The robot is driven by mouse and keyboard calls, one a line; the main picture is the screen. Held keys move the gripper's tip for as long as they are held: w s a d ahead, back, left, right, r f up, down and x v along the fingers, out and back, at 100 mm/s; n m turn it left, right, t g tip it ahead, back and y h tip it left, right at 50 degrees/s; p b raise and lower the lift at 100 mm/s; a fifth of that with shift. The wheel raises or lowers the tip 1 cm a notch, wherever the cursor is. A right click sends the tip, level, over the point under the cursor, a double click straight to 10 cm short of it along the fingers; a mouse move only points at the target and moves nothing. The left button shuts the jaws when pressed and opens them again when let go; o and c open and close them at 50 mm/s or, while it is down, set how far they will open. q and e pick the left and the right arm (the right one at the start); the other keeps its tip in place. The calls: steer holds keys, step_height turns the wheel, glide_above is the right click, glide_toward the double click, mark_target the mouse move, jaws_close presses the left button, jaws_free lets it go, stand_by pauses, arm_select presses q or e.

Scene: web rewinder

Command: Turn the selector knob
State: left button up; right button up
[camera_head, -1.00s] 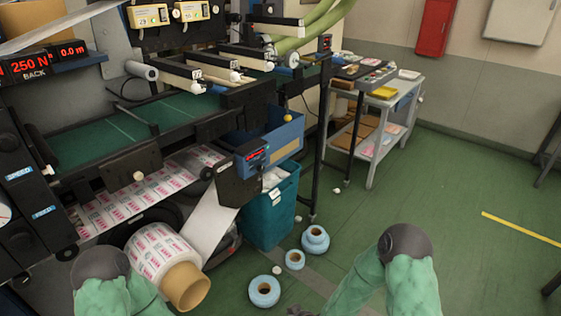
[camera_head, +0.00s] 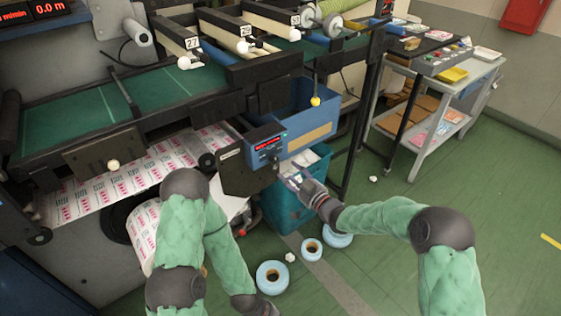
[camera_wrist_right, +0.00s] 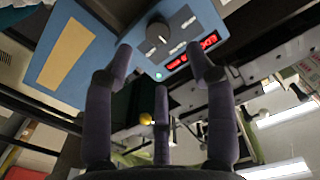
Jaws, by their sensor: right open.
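The selector knob (camera_wrist_right: 158,33) is a round dark knob with a light mark. It sits on a blue control box (camera_wrist_right: 185,15), beside a red lit display (camera_wrist_right: 190,54) and a small green light (camera_wrist_right: 158,76). In the head view the box (camera_head: 262,133) is mounted on the machine's front; the knob cannot be made out there. My right gripper (camera_head: 292,175) is just below and right of the box. In the right wrist view its fingers (camera_wrist_right: 162,62) are spread and empty, with the knob beyond them, apparently untouched. My left gripper (camera_head: 262,308) is mostly cut off at the bottom edge.
A teal bin (camera_head: 283,212) stands below the box. Blue rolls (camera_head: 272,278) lie on the green floor. The printed web (camera_head: 130,180) runs left of the box. A grey cart (camera_head: 440,110) stands at right. A yellow ball (camera_head: 315,101) hangs nearby.

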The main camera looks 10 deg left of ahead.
mark_target(276, 161)
steer(key=b+x, duration=0.1)
steer(key=x, duration=0.6)
steer(key=shift+f+b, duration=0.2)
steer(key=shift+b, duration=0.15)
steer(key=shift+w+a+r, duration=0.1)
steer(key=shift+w+a, duration=0.4)
steer(key=shift+a, duration=0.05)
steer(key=shift+c, duration=0.3)
jaws_close()
